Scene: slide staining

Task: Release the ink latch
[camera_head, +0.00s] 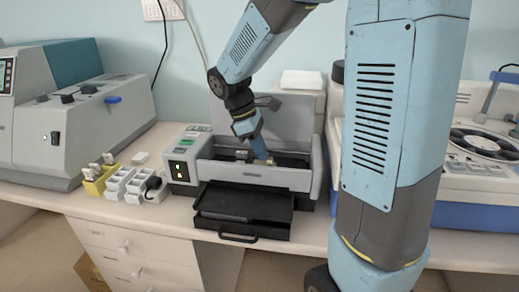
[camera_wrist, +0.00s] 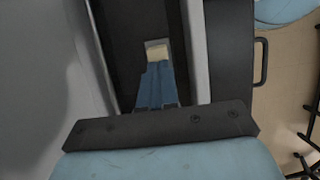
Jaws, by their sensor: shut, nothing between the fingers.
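The grey staining machine (camera_head: 254,175) stands on the bench with its lid (camera_head: 287,112) raised. My gripper (camera_head: 266,158) reaches down into the machine's dark open bay, right of its middle. In the wrist view, my gripper (camera_wrist: 157,54) is shut, its pale fingertips together over the dark bay (camera_wrist: 139,30), with nothing seen between them. I cannot make out the ink latch in either view; the fingers and the dark interior may hide it. Whether the fingertips touch anything inside cannot be told.
A black drawer (camera_head: 243,205) with a handle sticks out at the machine's front. A control panel (camera_head: 183,160) is on its left. Yellow and white racks (camera_head: 118,183) and a larger grey device (camera_head: 100,125) stand further left. A white device (camera_head: 480,160) stands right, partly behind my arm.

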